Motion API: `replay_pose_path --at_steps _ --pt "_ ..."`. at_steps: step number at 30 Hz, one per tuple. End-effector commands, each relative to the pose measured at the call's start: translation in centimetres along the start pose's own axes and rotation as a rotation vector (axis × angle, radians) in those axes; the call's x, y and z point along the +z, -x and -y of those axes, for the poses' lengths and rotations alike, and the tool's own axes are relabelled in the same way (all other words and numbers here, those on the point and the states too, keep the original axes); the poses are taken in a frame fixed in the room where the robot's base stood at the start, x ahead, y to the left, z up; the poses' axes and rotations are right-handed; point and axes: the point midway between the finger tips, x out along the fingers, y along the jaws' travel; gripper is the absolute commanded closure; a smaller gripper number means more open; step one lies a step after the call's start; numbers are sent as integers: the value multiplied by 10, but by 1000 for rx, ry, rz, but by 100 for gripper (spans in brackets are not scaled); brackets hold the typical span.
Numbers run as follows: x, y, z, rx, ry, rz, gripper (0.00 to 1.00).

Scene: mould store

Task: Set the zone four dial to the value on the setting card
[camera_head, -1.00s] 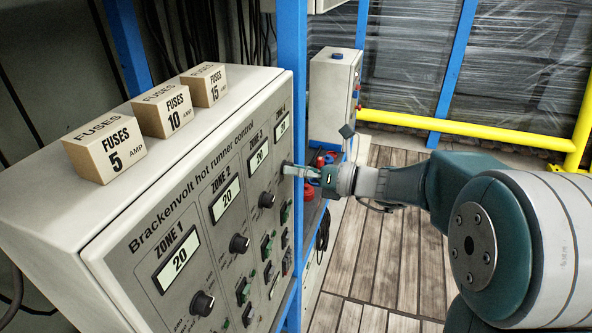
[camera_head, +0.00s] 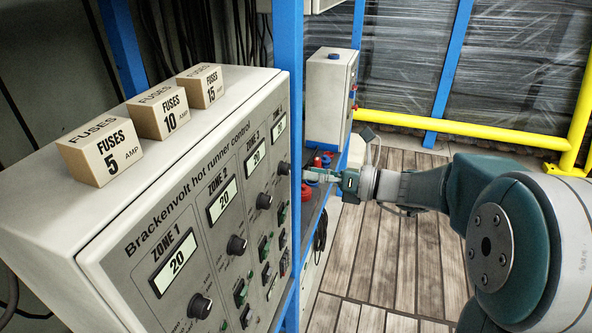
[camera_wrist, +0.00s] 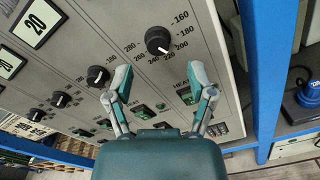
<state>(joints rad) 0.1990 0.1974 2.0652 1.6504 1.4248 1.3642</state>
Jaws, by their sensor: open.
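The zone four dial (camera_wrist: 158,40) is a round black knob. In the wrist view its scale runs from 160 to 280, and its white mark seems to point down and right, near 220. The dial also shows in the head view (camera_head: 284,168) at the panel's far end. My gripper (camera_wrist: 159,80) is open and empty, its fingertips apart on either side below the dial, not touching it. In the head view my gripper (camera_head: 308,176) is right of the panel face. I see no readable setting card. The zone four display (camera_head: 279,128) is too small to read.
The controller (camera_head: 130,225) has other dials, switches and displays; zones 1 and 2 show 20. Three fuse boxes (camera_head: 101,152) stand on top. A blue post (camera_head: 290,60) rises beside its far end. Another grey control box (camera_head: 330,95) stands behind. Wooden floor right is open.

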Motion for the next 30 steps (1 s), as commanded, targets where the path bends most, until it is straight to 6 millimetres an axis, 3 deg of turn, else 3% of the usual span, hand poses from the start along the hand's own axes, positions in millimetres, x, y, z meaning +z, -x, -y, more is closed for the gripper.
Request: replay_pose_path --at_steps 6,12,24,30 --pt "0 46 2 -5 0 3 29" --pt "0 69 1 -2 0 1 29" --pt "0 72 1 0 10 0 29" --pt "-3 66 2 14 243 13 29"
